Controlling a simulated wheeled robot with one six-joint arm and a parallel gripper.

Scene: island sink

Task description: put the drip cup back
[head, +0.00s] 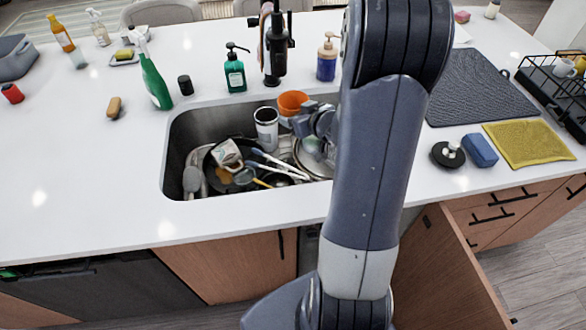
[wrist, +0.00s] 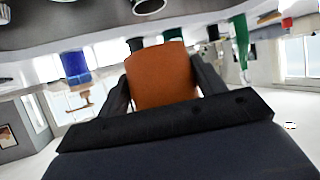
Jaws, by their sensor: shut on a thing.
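The orange cup (head: 292,102), which I take for the drip cup, shows at the back edge of the sink (head: 178,150) in the head view. My gripper (head: 301,121) is at the cup's near side. In the wrist view the orange cup (wrist: 162,78) fills the space between the two dark fingers of my gripper (wrist: 162,70), which are shut on it. Whether the cup touches anything else is hidden. My arm covers the right part of the sink.
A steel tumbler (head: 266,129) stands just left of the orange cup. Pans, a mug (head: 227,153) and utensils crowd the sink. Behind are the dark faucet (head: 274,48), a green soap bottle (head: 235,72) and a blue bottle (head: 327,60). The left counter has free room.

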